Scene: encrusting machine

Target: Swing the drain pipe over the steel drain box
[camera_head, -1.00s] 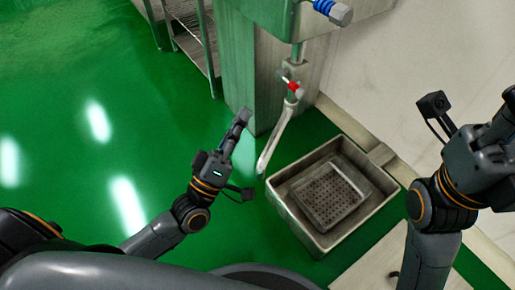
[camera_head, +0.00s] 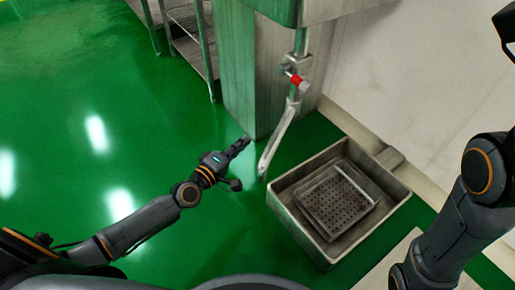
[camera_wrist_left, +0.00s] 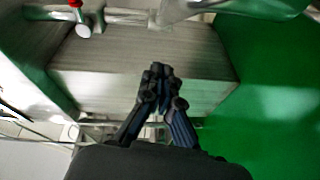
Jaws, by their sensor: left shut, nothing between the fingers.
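The drain pipe (camera_head: 279,139) is a pale metal tube hanging below a valve with a red part (camera_head: 297,80). It slants down to the left, and its lower end is over the green floor, just left of the steel drain box (camera_head: 284,203). The box is open, with a perforated basket (camera_head: 338,203) inside. My left gripper (camera_head: 245,141) is shut and empty, left of the pipe and apart from it. In the left wrist view its closed fingers (camera_wrist_left: 160,72) point at the steel cabinet.
The steel machine cabinet (camera_head: 247,75) stands behind the pipe. A wire shelf rack (camera_head: 190,25) is at the top left. A pale wall (camera_head: 400,70) runs behind the box. The green floor (camera_head: 80,110) on the left is clear.

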